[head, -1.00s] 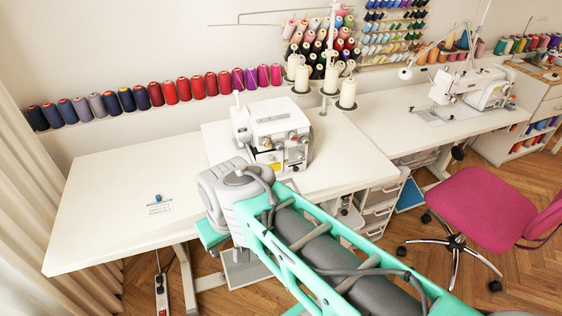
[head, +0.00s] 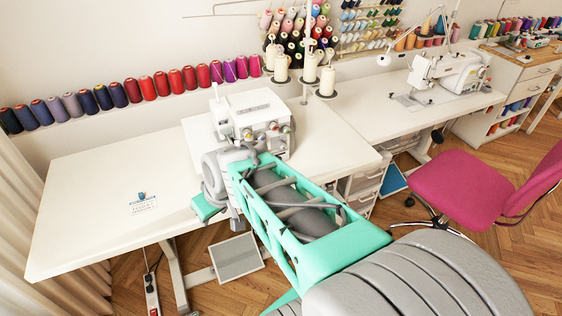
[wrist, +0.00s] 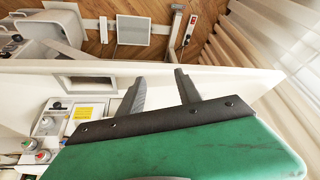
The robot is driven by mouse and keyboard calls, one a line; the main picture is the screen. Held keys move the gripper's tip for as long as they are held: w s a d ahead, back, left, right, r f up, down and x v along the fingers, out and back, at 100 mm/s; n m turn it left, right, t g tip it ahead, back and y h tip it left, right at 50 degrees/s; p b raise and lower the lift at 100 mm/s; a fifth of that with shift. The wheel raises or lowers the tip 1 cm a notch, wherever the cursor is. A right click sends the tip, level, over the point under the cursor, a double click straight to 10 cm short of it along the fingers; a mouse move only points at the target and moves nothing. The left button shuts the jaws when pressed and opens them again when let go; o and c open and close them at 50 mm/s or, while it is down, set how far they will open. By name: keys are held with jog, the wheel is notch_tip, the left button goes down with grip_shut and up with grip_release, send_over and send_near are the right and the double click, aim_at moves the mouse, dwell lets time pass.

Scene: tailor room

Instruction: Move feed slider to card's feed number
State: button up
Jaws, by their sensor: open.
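The white overlock machine (head: 262,112) stands on the white table in the head view, with coloured knobs on its front; my arm covers its lower left part. In the wrist view its knobs (wrist: 42,157) and a yellow-and-white label (wrist: 88,110) show at the lower left. I cannot pick out the feed slider. A small card (head: 144,206) with print too small to read lies on the table's left part, by a blue spool-like thing (head: 142,196). My gripper (wrist: 158,76) is open and empty in the wrist view, its fingers apart beside the machine; the head view hides the fingers.
Cream thread cones (head: 326,80) stand behind the machine. A pink chair (head: 460,180) is at the right. A foot pedal (head: 236,256) and a power strip (head: 152,292) lie on the floor below.

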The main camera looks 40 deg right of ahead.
aim_at(280, 159)
jog(key=w+d+f+t, duration=0.1)
jog(key=w+d+f, duration=0.1)
jog(key=d, duration=0.3)
jog(key=w+d+f+m+t, duration=0.1)
jog(key=w+d+f+t, duration=0.1)
jog(key=d, duration=0.4)
jog(key=w+d+f+t, duration=0.2)
jog(key=w+d, duration=0.1)
jog(key=d, duration=0.3)
jog(key=shift+w+d+h+b, duration=0.2)
jog(key=shift+d+h+b, duration=0.1)
jog(key=shift+b, duration=0.1)
jog(key=s+d+m+t+h, duration=0.1)
jog(key=d, duration=0.2)
jog(key=s+d+m+t+h, duration=0.1)
jog(key=d, duration=0.3)
jog(key=s+d+m+t+h, duration=0.1)
jog(key=d, duration=0.3)
jog(key=shift+s+d+f+h, duration=0.15)
jog(key=shift+s+f+h, duration=0.05)
jog(key=shift+f+h, duration=0.1)
jog(key=shift+d+r, duration=0.1)
jog(key=shift+d, duration=0.15)
jog(key=x, duration=0.7)
jog(key=shift+w+p, duration=0.2)
jog(key=shift+p, duration=0.15)
jog(key=shift+c, duration=0.3)
grip_shut()
